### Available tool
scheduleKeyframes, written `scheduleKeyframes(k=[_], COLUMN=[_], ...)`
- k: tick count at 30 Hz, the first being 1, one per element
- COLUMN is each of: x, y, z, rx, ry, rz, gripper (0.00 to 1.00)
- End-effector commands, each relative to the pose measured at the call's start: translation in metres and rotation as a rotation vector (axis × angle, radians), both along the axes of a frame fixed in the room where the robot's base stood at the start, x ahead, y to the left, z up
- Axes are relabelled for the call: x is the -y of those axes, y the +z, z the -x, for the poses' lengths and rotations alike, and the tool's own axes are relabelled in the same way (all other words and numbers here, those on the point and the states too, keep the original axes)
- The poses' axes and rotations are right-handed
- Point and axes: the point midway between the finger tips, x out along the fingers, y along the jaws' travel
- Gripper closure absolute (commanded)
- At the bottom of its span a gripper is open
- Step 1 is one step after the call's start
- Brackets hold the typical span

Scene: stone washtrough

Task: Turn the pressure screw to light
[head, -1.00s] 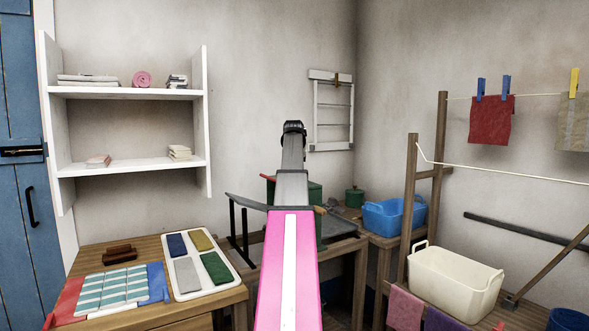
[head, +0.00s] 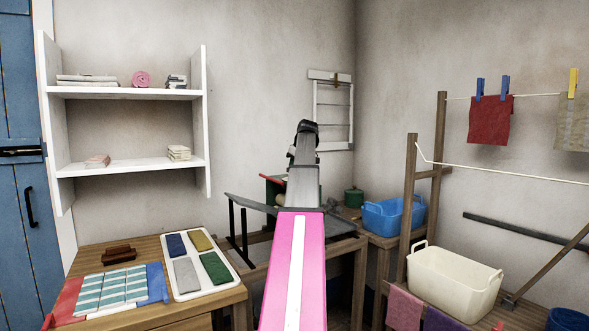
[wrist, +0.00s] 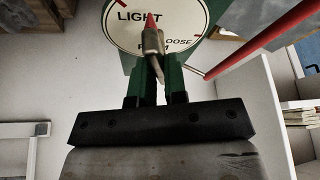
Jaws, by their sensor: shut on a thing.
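The pressure screw (wrist: 153,45) is a pale bar with a red pointer tip, standing in front of a round white dial (wrist: 125,30). The dial carries the words LIGHT, LOOSE and a partly covered third word. The red tip lies over the right-hand letters of LIGHT. My gripper (wrist: 157,72) is shut on the lower part of the screw, with one finger on each side. The dial sits on a green body (wrist: 112,62). In the head view my arm hides the gripper and screw; part of a green box (head: 276,187) shows behind it.
A red bar (wrist: 265,40) slants close to the dial's right in the wrist view. In the head view, a grey board (head: 340,222) lies around my arm, a blue basin (head: 392,215) stands to the right, and a wooden rack (head: 408,210) rises nearer.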

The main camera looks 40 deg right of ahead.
Motion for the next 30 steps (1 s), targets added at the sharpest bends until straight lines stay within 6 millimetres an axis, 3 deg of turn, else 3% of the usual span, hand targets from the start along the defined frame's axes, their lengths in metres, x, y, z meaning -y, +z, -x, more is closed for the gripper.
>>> scheduleKeyframes(k=[15, 30], x=[0.0022, 0.0019], y=[0.0000, -0.0003], z=[-0.0008, -0.0002], rx=[-0.001, -0.003], ry=[0.360, 0.440], rz=[0.000, 0.002], gripper=[1.00, 1.00])
